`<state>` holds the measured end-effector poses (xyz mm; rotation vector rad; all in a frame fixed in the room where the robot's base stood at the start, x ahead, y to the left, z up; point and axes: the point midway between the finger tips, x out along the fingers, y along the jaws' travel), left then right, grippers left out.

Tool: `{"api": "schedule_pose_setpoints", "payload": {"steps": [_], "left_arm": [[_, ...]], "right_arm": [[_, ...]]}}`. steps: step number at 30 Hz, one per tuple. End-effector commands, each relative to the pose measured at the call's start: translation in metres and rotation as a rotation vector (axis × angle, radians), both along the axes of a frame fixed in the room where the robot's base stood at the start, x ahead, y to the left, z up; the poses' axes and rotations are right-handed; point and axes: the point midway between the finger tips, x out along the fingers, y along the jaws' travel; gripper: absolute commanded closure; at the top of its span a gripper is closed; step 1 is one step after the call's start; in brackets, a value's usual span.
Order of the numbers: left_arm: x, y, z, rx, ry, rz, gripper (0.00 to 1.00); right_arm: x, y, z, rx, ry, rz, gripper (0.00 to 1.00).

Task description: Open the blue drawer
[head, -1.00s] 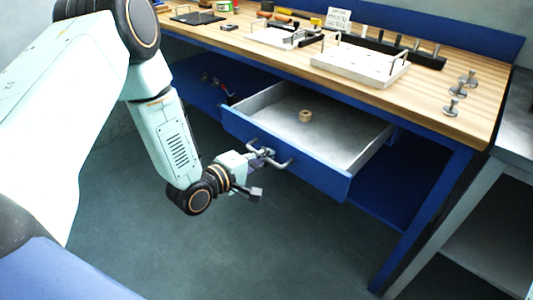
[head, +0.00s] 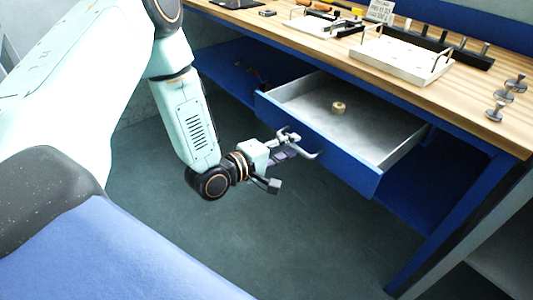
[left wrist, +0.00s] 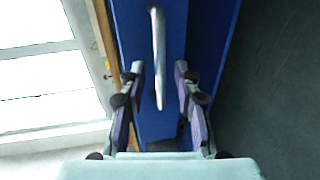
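The blue drawer (head: 335,158) under the workbench is pulled well out, with its grey interior (head: 360,120) showing. A small tan ring (head: 338,107) lies inside it. A silver bar handle (head: 310,157) is on the drawer front. My left gripper (head: 288,147) is at the left part of this handle. In the left wrist view, the gripper's fingers (left wrist: 160,95) are spread apart, with the handle (left wrist: 158,50) between and beyond their tips. I see a gap on both sides of the bar. My right gripper is not in view.
The wooden bench top (head: 300,45) carries a white tray (head: 403,60), a black rack of pegs (head: 440,45) and several metal knobs (head: 505,95). A blue lower shelf (head: 225,70) is behind the drawer. The dark floor (head: 270,220) in front is clear.

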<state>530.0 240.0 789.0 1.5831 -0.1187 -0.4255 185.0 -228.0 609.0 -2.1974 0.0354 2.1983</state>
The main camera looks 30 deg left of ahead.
Motion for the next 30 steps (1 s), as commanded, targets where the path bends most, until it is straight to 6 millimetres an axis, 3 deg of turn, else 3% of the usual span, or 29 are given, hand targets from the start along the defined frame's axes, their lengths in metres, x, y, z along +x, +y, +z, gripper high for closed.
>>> {"api": "schedule_pose_setpoints", "payload": {"steps": [15, 30], "left_arm": [[-0.054, 0.021, 0.012, -0.004, 0.001, 0.005, 0.68], [-0.082, 0.031, 0.018, -0.003, 0.001, 0.006, 0.68]], "right_arm": [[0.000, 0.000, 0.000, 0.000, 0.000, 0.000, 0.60], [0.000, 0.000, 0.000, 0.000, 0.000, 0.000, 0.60]]}}
